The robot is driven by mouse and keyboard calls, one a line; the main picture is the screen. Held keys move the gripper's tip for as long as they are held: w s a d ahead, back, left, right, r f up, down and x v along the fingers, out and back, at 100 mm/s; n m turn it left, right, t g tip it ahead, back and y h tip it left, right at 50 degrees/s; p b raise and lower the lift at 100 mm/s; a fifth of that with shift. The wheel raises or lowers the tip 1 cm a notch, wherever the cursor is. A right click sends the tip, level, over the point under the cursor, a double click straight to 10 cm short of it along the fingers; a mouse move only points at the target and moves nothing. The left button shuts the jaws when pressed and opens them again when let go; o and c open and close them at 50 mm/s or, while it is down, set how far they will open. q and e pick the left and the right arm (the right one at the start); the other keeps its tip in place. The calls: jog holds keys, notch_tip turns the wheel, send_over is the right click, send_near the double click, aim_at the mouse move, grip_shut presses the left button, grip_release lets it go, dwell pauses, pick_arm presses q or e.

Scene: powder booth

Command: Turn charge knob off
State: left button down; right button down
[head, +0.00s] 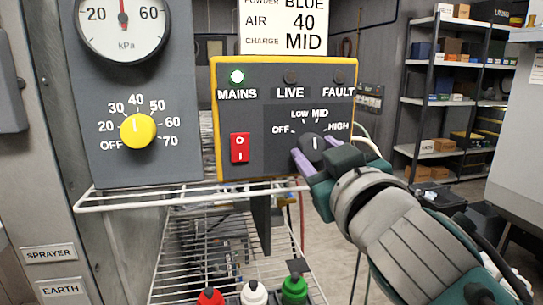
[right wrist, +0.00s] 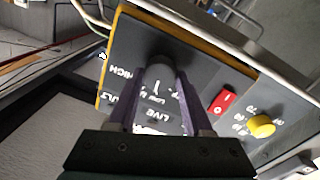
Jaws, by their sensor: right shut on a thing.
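The dark charge knob (head: 314,143) is on the lower right of the yellow-edged control box (head: 262,80). Its scale reads OFF, LOW, MID, HIGH. Its white mark stands nearly upright, toward the LOW–MID part of the scale; I cannot tell exactly which. My right gripper (head: 312,154) comes in from the lower right, shut on the knob. In the right wrist view, its purple fingers (right wrist: 158,92) lie on both sides of the knob (right wrist: 160,76). My left gripper is not in view.
A red switch (head: 240,147) is left of the knob. A yellow dial (head: 137,130) is further left. A wire shelf (head: 180,197) runs below; bottles (head: 294,288) stand lower down.

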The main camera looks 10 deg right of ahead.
jog(key=n, duration=0.5)
jog(key=shift+f+n+b, duration=0.1)
jog(key=shift+n+b, duration=0.3)
jog(key=n+y, duration=0.1)
jog(key=n, duration=0.5)
jog(key=shift+n, duration=0.3)
jog(key=shift+c, duration=1.6)
grip_release()
